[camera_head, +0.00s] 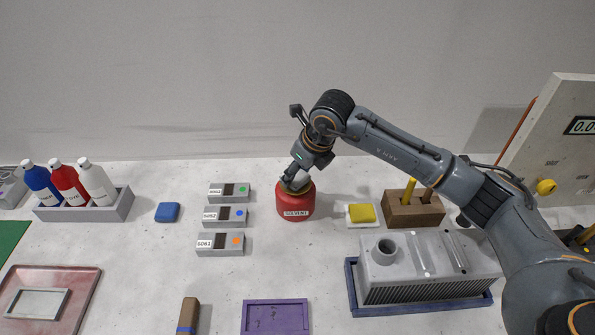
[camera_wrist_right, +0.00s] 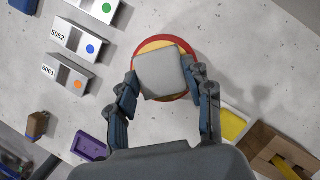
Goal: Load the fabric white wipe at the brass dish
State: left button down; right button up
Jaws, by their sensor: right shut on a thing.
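The white wipe (camera_wrist_right: 160,74) is a pale grey-white square pad between the two fingers of my right gripper (camera_head: 292,181) in the right wrist view. My right gripper is shut on it. The brass dish (camera_wrist_right: 150,46) shows as a yellow rim under the wipe, on top of the red solvent can (camera_head: 295,205). The wipe covers most of the dish. In the head view the gripper points down at the top of the can, and the fingers mostly hide the wipe. I cannot tell whether the wipe touches the dish. My left gripper is not in view.
Several labelled grey blocks (camera_head: 221,244) stand left of the can. A white tray with a yellow sponge (camera_head: 362,213) and a brown wooden block (camera_head: 412,210) are to its right. A grey finned housing (camera_head: 430,268) sits front right. A purple tray (camera_head: 275,317) lies in front.

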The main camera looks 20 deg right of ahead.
aim_at(298, 176)
jog(key=shift+r+p, duration=1.65)
jog(key=shift+r, duration=1.85)
